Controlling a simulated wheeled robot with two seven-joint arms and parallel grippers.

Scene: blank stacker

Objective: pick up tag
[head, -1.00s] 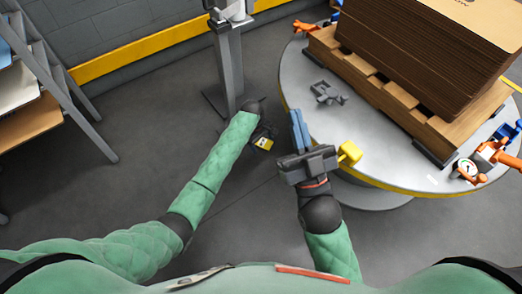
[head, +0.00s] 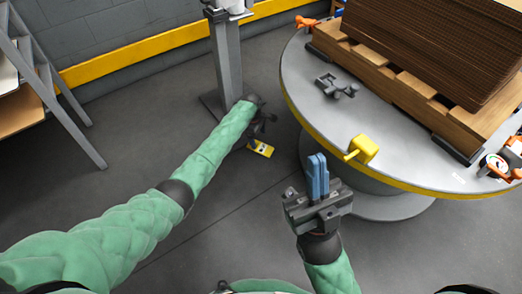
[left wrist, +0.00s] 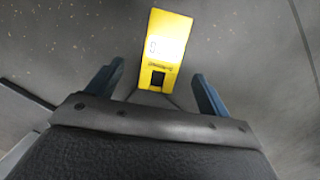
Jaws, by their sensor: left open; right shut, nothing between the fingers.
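The tag (head: 260,148) is a small yellow card with a white label and a dark square at one end, lying on the grey floor. In the left wrist view the tag (left wrist: 165,48) appears ahead of and between the two blue fingers. My left gripper (left wrist: 158,82) is open and empty, with the tag beyond its fingertips. In the head view my left gripper (head: 262,128) is low near the floor beside the tag, mostly hidden by its own arm. My right gripper (head: 317,170) is shut and empty, its blue fingers together, in front of the round table.
A round grey table (head: 300,75) with a yellow rim stands at the right, bearing a wooden pallet (head: 400,75) of brown sheets, a grey part (head: 335,86) and a yellow block (head: 362,149). A grey post (head: 228,65) stands behind the tag. A rack (head: 60,95) is at far left.

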